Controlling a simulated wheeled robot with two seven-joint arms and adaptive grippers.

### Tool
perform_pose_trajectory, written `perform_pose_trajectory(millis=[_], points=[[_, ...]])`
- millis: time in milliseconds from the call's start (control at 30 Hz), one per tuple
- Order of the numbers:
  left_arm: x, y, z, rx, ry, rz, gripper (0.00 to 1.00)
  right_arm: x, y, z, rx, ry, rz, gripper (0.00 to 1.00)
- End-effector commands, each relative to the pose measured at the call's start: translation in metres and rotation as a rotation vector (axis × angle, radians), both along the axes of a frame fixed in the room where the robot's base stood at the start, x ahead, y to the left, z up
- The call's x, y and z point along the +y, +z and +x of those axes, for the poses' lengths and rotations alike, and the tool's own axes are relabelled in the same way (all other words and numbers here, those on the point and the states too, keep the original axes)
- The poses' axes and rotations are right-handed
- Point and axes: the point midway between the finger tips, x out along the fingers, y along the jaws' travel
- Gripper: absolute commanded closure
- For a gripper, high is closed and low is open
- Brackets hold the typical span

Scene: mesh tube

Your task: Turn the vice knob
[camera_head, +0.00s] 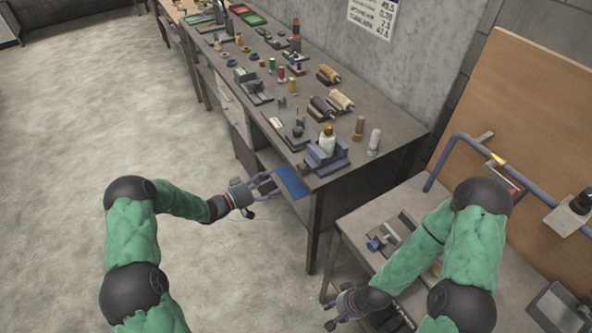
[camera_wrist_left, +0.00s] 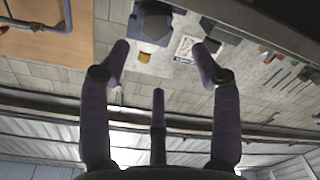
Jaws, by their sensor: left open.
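A blue-purple vice (camera_head: 325,156) stands at the near end of the long workbench, with a white bottle with a gold top beside or on it. Its knob is too small to make out. My left gripper (camera_head: 264,188) is in front of the bench, below its top and to the lower left of the vice, apart from it. In the left wrist view its fingers (camera_wrist_left: 162,55) are spread with nothing between them. My right gripper (camera_head: 338,308) is low in front of the side table; its finger opening is unclear.
The long workbench (camera_head: 400,125) carries several tools, cylinders and small machines. A blue panel (camera_head: 291,182) shows below its top by my left gripper. The side table (camera_head: 355,222) has metal parts and a purple tube frame (camera_head: 455,140). The floor (camera_head: 60,130) at left is clear.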

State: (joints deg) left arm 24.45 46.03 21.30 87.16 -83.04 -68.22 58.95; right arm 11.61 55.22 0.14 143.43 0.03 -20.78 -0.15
Motion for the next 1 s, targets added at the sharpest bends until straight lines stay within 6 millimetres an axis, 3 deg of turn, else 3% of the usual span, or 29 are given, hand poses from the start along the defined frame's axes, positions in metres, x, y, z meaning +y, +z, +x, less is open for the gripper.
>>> perform_pose_trajectory(millis=[233,700,1000], points=[[-0.007,0.006,0.004,-0.016,-0.044,-0.013,0.37,0.000,-0.002,0.000,0.000,0.001,0.000,0.60],[-0.070,0.005,0.049,-0.016,-0.043,-0.012,0.37,0.000,-0.011,0.000,0.000,0.000,0.000,0.60],[-0.086,0.005,0.061,-0.014,-0.040,-0.011,0.37,0.000,-0.013,0.000,0.000,0.000,0.000,0.60]])
